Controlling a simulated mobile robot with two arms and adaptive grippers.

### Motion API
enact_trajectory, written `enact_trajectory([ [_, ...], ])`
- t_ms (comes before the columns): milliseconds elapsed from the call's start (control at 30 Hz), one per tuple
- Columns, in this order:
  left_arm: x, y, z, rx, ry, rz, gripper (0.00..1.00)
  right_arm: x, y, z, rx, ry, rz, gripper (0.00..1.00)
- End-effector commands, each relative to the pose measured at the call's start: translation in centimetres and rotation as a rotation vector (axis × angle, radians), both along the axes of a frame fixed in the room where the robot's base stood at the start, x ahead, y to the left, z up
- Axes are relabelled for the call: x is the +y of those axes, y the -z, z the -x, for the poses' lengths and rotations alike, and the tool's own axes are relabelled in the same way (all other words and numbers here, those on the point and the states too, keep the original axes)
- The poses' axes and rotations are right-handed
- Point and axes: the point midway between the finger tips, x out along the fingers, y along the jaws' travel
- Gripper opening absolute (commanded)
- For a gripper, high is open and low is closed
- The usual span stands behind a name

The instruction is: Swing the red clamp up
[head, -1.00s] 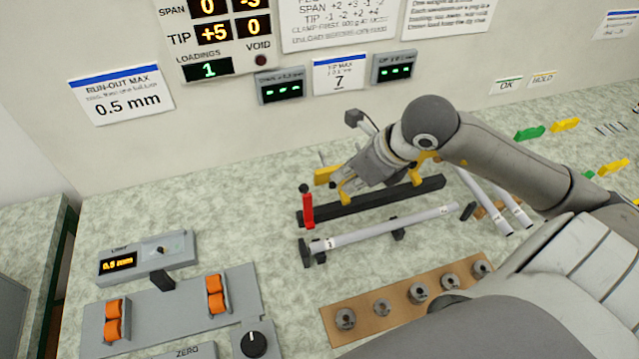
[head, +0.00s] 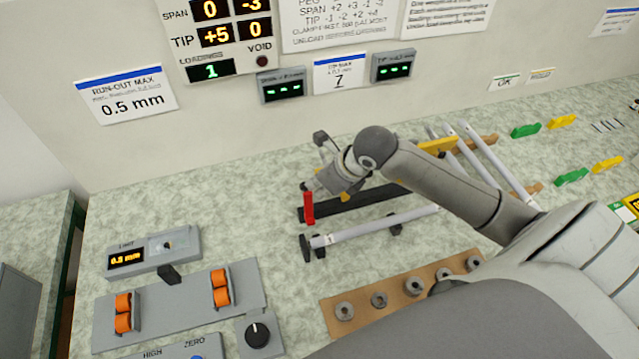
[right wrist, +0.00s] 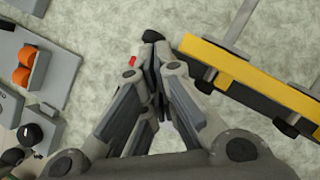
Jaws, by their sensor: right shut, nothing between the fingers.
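The red clamp (head: 309,207) stands at the left end of the long black bar (head: 350,204), its red lever looking upright in the head view. In the right wrist view only a small red piece (right wrist: 133,61) shows beside the fingers; the rest is hidden. My right gripper (head: 312,185) is close behind and above the clamp's top; whether it touches cannot be told. In the right wrist view its fingers (right wrist: 152,45) are together with nothing between them. My left gripper is not in view.
A light grey rod (head: 375,225) lies on supports in front of the black bar. A tan board with several metal collars (head: 379,300) is nearer. A grey panel with orange switches (head: 220,288) is at left. Other rods (head: 487,152) lie behind my right arm.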

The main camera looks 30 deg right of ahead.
Motion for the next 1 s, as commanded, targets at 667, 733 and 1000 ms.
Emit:
enact_trajectory([
  [667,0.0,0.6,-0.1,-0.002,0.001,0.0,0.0,0.0,0.7,-1.8,0.097,0.0,-0.027,0.0],
  [733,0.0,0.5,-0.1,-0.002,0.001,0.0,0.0,0.0,0.7,-1.8,0.097,-0.001,-0.028,0.0],
  [1000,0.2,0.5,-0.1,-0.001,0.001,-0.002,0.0,0.1,0.6,-1.6,0.096,-0.002,-0.028,0.0],
])
